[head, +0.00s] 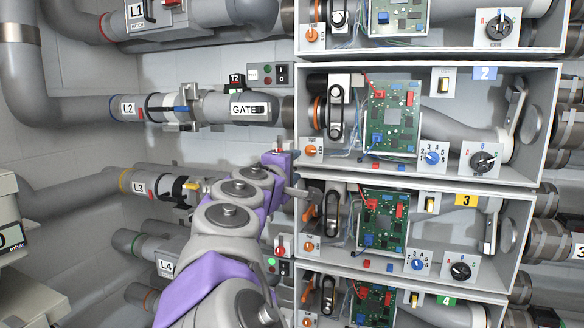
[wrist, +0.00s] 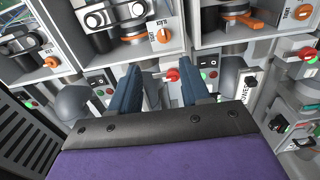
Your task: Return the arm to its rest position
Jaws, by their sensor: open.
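My arm (head: 228,215), grey and purple, is stretched out from the bottom of the head view up to the left edge of the numbered boxes. In the wrist view my gripper (wrist: 162,84) is open, with two dark blue fingers apart and nothing held. A red rotary switch (wrist: 172,75) shows between the fingertips; I cannot tell whether they touch it. In the head view the fingers are mostly hidden or too small to make out.
Open boxes with circuit boards, including box 2 (head: 301,112) and box 3 (head: 529,246), stand at right. Pipe L2 (head: 129,108) and pipe L3 (head: 140,187) run left of the arm. Orange-handled switches (wrist: 166,35) are close ahead. Open floor is not visible.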

